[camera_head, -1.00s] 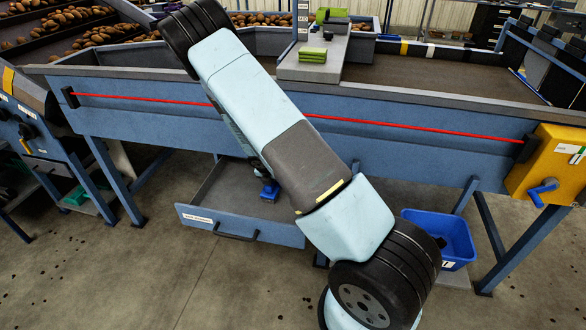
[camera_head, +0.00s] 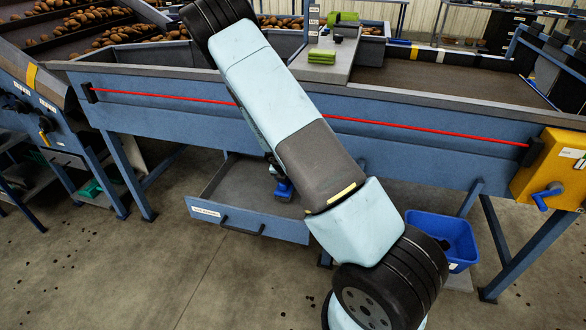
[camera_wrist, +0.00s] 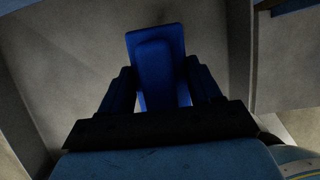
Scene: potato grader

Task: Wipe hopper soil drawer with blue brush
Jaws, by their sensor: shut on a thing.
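The soil drawer (camera_head: 250,226) is pulled out under the blue hopper frame (camera_head: 180,105). It has a blue front with a white label and a dark handle, and a grey floor. The blue brush (camera_head: 283,190) is inside the drawer near its right part, mostly hidden behind my arm in the head view. In the wrist view the blue brush (camera_wrist: 158,65) lies between the two dark fingers of my gripper (camera_wrist: 160,92), which is shut on it. The drawer's grey floor (camera_wrist: 70,50) spreads around the brush. I cannot tell whether the bristles touch the floor.
A blue bin (camera_head: 443,238) stands at the right under the frame. A yellow control box (camera_head: 548,170) with a blue handle hangs at the far right. Green pads (camera_head: 322,56) lie on the ledge above. The floor in front of the drawer is clear.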

